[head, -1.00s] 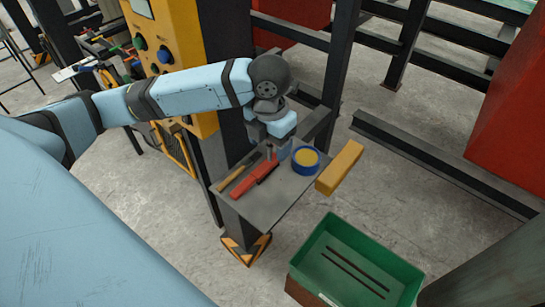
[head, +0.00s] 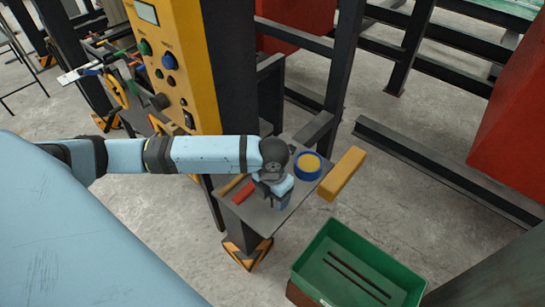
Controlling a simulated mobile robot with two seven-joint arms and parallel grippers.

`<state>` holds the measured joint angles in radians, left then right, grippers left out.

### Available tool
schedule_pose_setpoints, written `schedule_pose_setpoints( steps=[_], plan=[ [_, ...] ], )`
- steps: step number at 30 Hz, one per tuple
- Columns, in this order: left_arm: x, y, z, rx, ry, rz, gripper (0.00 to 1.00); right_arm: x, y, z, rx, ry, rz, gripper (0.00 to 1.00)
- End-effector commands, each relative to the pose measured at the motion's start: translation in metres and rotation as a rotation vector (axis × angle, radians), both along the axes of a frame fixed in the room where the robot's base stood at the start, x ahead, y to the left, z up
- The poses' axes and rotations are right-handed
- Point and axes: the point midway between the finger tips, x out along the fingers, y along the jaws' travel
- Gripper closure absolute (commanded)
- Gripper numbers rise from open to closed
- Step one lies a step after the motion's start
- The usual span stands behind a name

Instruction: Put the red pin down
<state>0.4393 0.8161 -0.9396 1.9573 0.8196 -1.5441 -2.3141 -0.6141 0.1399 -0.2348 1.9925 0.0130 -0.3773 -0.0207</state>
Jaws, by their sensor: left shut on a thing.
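My left gripper (head: 281,201) is low over the front right part of the small grey shelf (head: 262,224). It is shut, with the red pin taken to be in its jaws. The wrist and fingers hide the held thing, and I cannot tell whether it touches the shelf. A red object (head: 243,192) lies on the shelf just left of the gripper, partly covered by my arm. I cannot tell what it is from the part that shows. My right gripper is not in view.
A blue-rimmed round container with yellow inside (head: 308,166) stands at the shelf's back right. A yellow block (head: 342,174) is at the right edge. A wooden-handled tool (head: 232,185) lies left. A green crate (head: 357,270) stands below right. A yellow control panel (head: 165,60) rises behind.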

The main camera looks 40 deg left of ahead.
Motion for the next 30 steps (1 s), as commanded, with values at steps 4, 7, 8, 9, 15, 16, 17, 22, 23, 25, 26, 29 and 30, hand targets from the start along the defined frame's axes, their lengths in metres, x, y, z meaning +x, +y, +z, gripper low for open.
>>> schedule_pose_setpoints(
  steps=[4,7,8,9,15,16,17,22,23,25,26,29,30],
  plan=[
    [0.000,0.000,-0.015,-0.001,0.001,-0.001,0.58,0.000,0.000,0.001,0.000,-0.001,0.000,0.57],
    [0.000,0.000,-0.014,-0.001,0.000,-0.001,0.58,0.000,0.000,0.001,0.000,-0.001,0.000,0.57],
    [0.000,0.000,-0.014,-0.001,0.000,-0.001,0.58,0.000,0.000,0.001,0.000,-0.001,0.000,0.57],
    [0.000,0.000,-0.014,-0.001,0.000,-0.001,0.58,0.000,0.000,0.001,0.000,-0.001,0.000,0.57],
    [0.000,0.000,-0.017,0.000,0.001,-0.001,0.23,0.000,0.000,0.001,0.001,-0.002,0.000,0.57],
    [0.000,0.000,-0.017,0.000,0.001,-0.001,0.16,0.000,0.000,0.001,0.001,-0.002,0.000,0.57],
    [0.000,0.000,-0.017,0.000,0.001,-0.001,0.09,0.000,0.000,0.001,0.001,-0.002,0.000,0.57],
    [0.000,0.000,-0.017,0.000,0.001,-0.001,0.07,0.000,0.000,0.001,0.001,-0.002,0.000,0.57],
    [0.000,0.000,-0.017,0.000,0.001,-0.001,0.07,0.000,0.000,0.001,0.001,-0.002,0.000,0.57],
    [0.000,0.000,-0.017,0.000,0.001,-0.001,0.07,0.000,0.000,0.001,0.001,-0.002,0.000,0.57],
    [0.000,0.000,-0.016,0.000,0.000,-0.001,0.07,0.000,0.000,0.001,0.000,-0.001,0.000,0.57],
    [0.000,0.000,-0.009,-0.001,-0.002,-0.001,0.07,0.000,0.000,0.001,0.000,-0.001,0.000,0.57],
    [0.000,0.000,-0.004,0.000,-0.002,-0.001,0.07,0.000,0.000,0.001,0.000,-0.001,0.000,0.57]
  ],
)
